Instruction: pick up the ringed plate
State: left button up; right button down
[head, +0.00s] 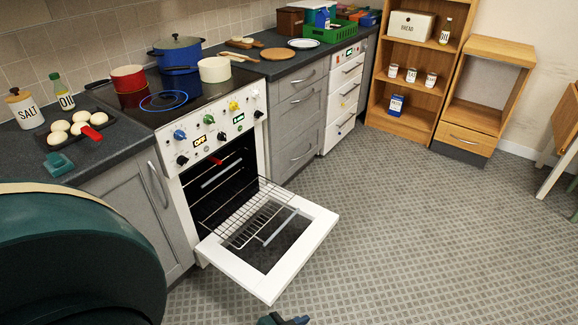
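The ringed plate (303,43) is a white round plate with a darker ring near its rim. It lies flat on the dark worktop at the back, between a round wooden board and a green crate. Nothing covers it. Neither of my grippers can be made out in the head view. A large dark green arm part of mine fills the lower left corner. A small dark part at the bottom edge is cut off, and I cannot tell what it is.
The oven door (268,240) hangs open with a wire rack (250,215) pulled out. A wooden board (277,54) lies left of the plate, a green crate (328,32) right of it. Pots, including a blue pot (178,53), stand on the hob.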

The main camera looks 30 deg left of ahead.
aim_at(300, 43)
jog(key=u, duration=1.15)
